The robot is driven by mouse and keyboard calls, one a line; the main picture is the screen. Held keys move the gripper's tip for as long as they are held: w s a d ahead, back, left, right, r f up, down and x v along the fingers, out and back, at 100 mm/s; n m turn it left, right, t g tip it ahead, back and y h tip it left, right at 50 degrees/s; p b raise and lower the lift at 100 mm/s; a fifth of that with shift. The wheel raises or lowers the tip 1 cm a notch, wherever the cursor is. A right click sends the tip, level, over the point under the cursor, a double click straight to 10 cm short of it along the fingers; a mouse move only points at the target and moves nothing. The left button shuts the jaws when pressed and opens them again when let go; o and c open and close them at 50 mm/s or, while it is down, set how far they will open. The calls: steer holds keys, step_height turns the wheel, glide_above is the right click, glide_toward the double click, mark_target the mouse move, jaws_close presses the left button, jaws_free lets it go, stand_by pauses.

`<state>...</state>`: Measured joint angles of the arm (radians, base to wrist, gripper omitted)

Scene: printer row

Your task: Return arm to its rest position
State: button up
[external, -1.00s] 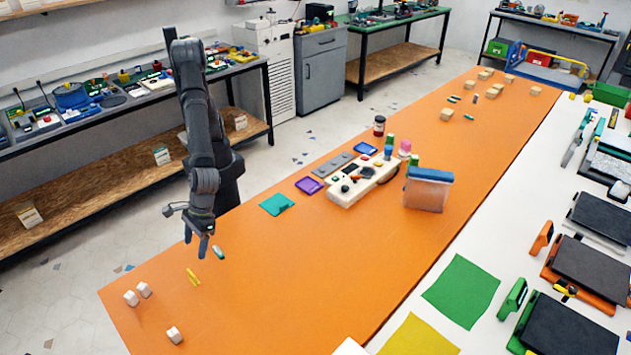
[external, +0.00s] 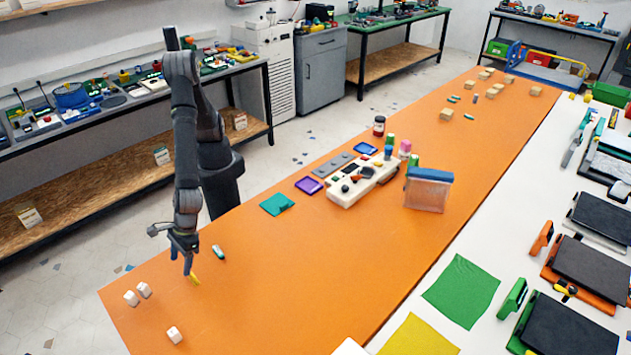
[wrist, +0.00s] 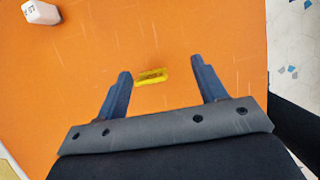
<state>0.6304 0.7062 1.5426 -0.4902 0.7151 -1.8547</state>
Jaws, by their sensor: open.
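My gripper (external: 181,265) hangs pointing down over the near left end of the orange table (external: 300,270). In the wrist view my gripper (wrist: 165,82) is open, its two blue fingers wide apart with nothing between them in its grasp. A small yellow piece (external: 194,279) lies on the table close to the fingertips. In the wrist view the yellow piece (wrist: 151,76) lies between and just beyond the fingertips, and I cannot tell the exact height gap.
Several white blocks (external: 144,290) stand near the left end; one shows in the wrist view (wrist: 41,12). A small teal-and-white piece (external: 218,252) lies right of my gripper. A white control box (external: 363,181) and a blue-topped container (external: 428,190) stand farther along. The front middle is clear.

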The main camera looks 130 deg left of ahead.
steer(key=s+d+r, duration=0.3)
steer(key=s+r, duration=0.2)
steer(key=s, duration=0.4)
steer(key=w+d+m+g, duration=0.1)
steer(key=w+d, duration=0.2)
steer(key=w, duration=0.7)
steer(key=w+d+m, duration=0.1)
steer(key=w+d, duration=0.1)
steer(key=w, duration=0.7)
steer(key=w+a+f, duration=0.1)
steer(key=w, duration=0.1)
steer(key=w+a+f, duration=0.1)
steer(key=w+f, duration=0.1)
steer(key=w+a+f, duration=0.1)
steer(key=w, duration=0.2)
steer(key=shift+a+f, duration=0.1)
steer(key=shift+f, duration=0.2)
steer(key=s+d+r, duration=0.1)
steer(key=s+r, duration=0.1)
steer(key=s, duration=0.6)
steer(key=s+d+r, duration=0.1)
steer(key=s+r, duration=0.2)
steer(key=s, duration=0.4)
steer(key=shift+s+d+r+n, duration=0.15)
steer(key=shift+s+r+n, duration=0.05)
steer(key=shift+s+n, duration=0.2)
steer(key=shift+w, duration=0.1)
